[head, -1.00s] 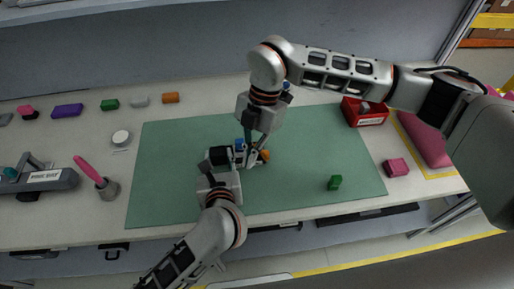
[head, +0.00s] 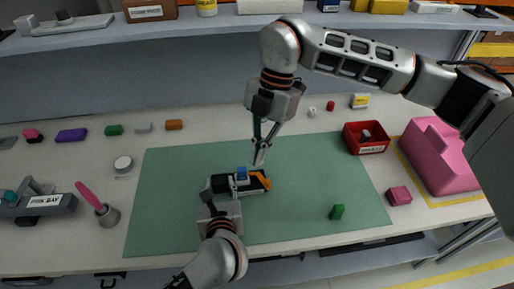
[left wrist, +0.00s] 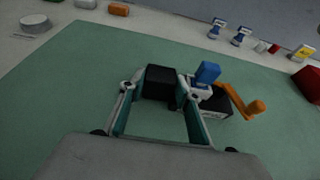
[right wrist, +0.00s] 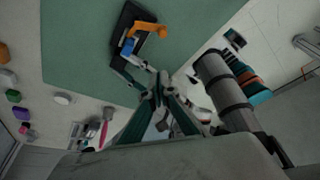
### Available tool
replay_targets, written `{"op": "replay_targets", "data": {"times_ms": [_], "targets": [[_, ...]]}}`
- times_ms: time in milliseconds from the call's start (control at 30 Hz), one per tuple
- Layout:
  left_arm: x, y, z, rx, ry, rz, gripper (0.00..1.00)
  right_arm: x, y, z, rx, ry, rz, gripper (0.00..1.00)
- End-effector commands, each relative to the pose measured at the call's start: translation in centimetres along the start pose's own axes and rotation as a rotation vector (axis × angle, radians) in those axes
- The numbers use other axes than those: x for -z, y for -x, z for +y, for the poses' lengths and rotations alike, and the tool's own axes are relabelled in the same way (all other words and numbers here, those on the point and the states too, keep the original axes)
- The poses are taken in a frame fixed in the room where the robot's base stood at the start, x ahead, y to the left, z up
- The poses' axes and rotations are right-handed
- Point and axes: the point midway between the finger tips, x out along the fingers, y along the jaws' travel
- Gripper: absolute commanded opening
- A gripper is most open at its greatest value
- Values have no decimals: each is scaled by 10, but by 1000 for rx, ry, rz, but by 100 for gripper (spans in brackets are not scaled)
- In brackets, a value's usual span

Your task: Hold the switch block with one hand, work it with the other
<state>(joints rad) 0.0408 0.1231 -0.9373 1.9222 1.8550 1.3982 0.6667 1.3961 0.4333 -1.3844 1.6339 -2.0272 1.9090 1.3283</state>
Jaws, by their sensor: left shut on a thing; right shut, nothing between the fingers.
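The switch block (head: 254,187) is a dark block with a blue switch (head: 242,173) and an orange lever (head: 261,180). It is over the middle of the green mat (head: 170,210). My left gripper (head: 218,186) is shut on its left end; in the left wrist view the fingers (left wrist: 160,92) straddle the black end (left wrist: 160,80). There the blue switch (left wrist: 207,73) stands up and the orange lever (left wrist: 240,100) points right. My right gripper (head: 259,160) is shut and empty, just behind and above the block, apart from it. The right wrist view shows its closed fingertips (right wrist: 160,88).
A small green block (head: 337,212) lies on the mat at right. A red bin (head: 366,148), a pink block (head: 399,195) and a large pink form (head: 437,155) are farther right. The mat's left part is clear.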

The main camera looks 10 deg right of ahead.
Motion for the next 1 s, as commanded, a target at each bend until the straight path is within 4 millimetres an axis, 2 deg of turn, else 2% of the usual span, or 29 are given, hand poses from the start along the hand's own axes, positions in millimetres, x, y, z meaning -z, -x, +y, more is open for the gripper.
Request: {"op": "replay_targets", "data": {"times_ms": [33, 133, 167, 267, 500, 633, 833, 1000], "targets": [[0, 0, 0, 0, 0, 0, 0, 0, 0, 0, 0, 0, 0, 0], [0, 0, 0, 0, 0, 0, 0, 0, 0, 0, 0, 14, -6, 26], [0, 0, 0, 0, 0, 0, 0, 0, 1, 0, 1, 30, -13, 28], [0, 0, 0, 0, 0, 0, 0, -1, 4, -2, 7, 130, -58, 28], [0, 0, 0, 0, 0, 0, 0, -7, 17, -11, 66, 526, -222, 28], [0, 0, 0, 0, 0, 0, 0, -10, 23, -14, 106, 689, -284, 28], [0, 0, 0, 0, 0, 0, 0, -14, 21, -17, 135, 786, -317, 28], [0, 0, 0, 0, 0, 0, 0, -21, -1, -18, 137, 786, -314, 28]]}}
